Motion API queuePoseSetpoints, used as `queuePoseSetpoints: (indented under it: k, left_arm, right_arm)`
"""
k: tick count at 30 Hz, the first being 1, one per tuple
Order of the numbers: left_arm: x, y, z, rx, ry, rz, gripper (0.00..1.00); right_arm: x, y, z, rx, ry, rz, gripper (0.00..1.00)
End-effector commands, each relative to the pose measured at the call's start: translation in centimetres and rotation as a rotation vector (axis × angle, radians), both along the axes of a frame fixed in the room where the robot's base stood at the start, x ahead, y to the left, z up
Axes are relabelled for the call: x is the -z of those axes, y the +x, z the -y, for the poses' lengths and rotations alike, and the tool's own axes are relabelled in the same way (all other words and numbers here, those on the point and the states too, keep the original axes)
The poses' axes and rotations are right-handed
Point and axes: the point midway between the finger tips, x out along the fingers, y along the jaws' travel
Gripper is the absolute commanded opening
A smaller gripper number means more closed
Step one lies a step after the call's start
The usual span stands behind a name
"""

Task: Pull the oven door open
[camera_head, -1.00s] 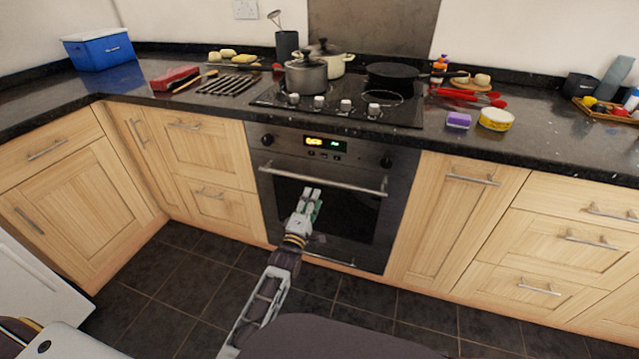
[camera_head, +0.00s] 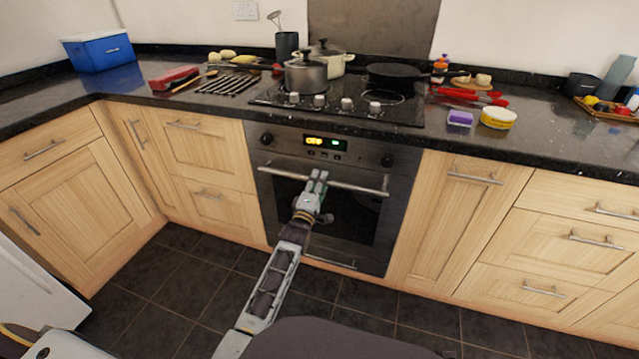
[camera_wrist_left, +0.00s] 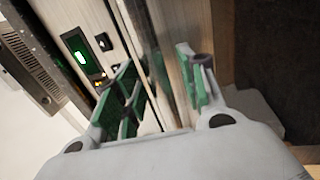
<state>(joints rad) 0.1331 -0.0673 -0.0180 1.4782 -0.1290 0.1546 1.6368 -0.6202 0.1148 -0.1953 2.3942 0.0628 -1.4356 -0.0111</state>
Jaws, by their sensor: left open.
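The oven door (camera_head: 350,222) is a dark glass panel, closed, with a long silver bar handle (camera_head: 355,187) across its top. My left gripper (camera_head: 318,178) is at the left-middle part of the handle, in front of the door. In the left wrist view its green-padded fingers (camera_wrist_left: 160,90) are apart. The oven's front and lit display (camera_wrist_left: 80,58) show tilted there, and I cannot tell whether the bar lies between the fingers. My right gripper is not seen.
Above the door are the control panel (camera_head: 325,145) and the hob (camera_head: 335,103) with pots (camera_head: 306,75) and a black pan (camera_head: 390,76). Wooden cabinets flank the oven. The dark tiled floor (camera_head: 370,315) before it is clear.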

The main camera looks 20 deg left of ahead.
Motion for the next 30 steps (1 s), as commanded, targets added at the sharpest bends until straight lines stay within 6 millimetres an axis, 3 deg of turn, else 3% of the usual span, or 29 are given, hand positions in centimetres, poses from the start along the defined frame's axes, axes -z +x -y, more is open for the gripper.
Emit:
queuePoseSetpoints:
  k: [14, 23, 30]
  left_arm:
    - [-0.16, 0.53, 0.01, 0.000, 0.000, 0.001, 0.41]
    - [-0.15, 0.52, 0.01, 0.000, 0.000, 0.001, 0.02]
    - [-0.13, 0.51, 0.00, 0.000, 0.000, 0.000, 0.00]
  right_arm:
    - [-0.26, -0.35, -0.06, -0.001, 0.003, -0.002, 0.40]
    - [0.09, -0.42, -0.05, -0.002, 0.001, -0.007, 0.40]
    - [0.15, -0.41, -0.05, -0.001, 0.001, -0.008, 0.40]
